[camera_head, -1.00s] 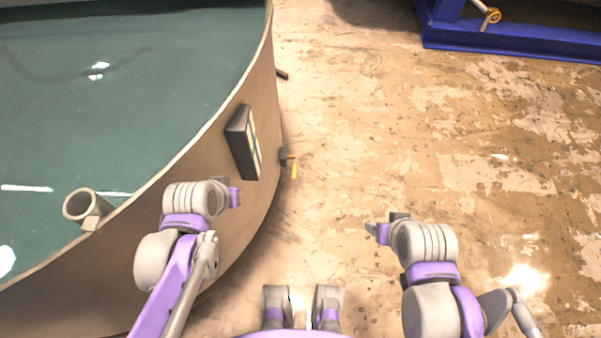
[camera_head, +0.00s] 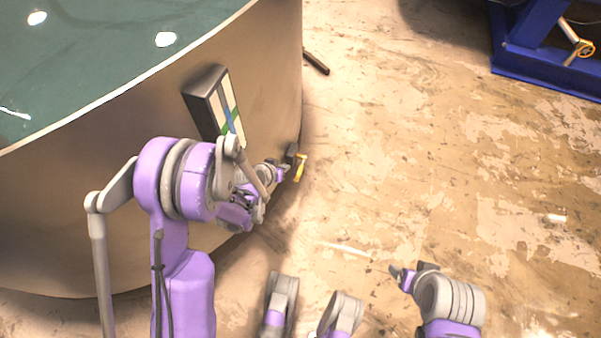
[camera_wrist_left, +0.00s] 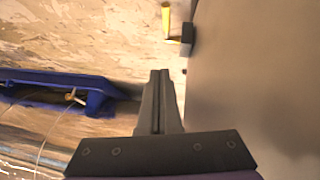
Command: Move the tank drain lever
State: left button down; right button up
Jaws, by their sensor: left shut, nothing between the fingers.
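The tank drain lever (camera_head: 300,167) is a small yellow handle on a dark fitting low on the outside of the tank wall (camera_head: 60,220). In the left wrist view the lever (camera_wrist_left: 166,19) is at the top, ahead of the fingertips and apart from them. My left gripper (camera_head: 281,173) is close beside the lever in the head view, partly hidden by its own arm. In the left wrist view the left gripper (camera_wrist_left: 160,72) has its fingers together, with nothing between them. My right gripper (camera_head: 399,274) hangs over the floor, away from the tank; its finger gap is unclear.
A dark box with a coloured front (camera_head: 212,105) is fixed to the tank wall above the lever. A dark bar (camera_head: 316,62) sticks out farther along the wall. A blue metal frame (camera_head: 540,70) stands at the back right. The floor between is clear.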

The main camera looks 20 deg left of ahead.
pick_arm(q)
notch_tip(320, 180, down, 5)
jog(key=w+a, duration=0.1)
jog(key=b, duration=0.3)
send_over(299, 171)
jog(key=s+a, duration=0.1)
jog(key=s, duration=0.1)
notch_tip(299, 171, down, 7)
jog(key=shift+s+f+t, duration=0.15)
jog(key=shift+f, duration=0.5)
jog(key=shift+s+f+t, duration=0.1)
jog(key=shift+f+t, duration=0.05)
jog(key=shift+f, duration=0.45)
jog(key=shift+d+f+b, duration=0.1)
jog(key=shift+f+b, duration=0.3)
jog(key=shift+f, duration=0.15)
jog(key=shift+f, duration=0.15)
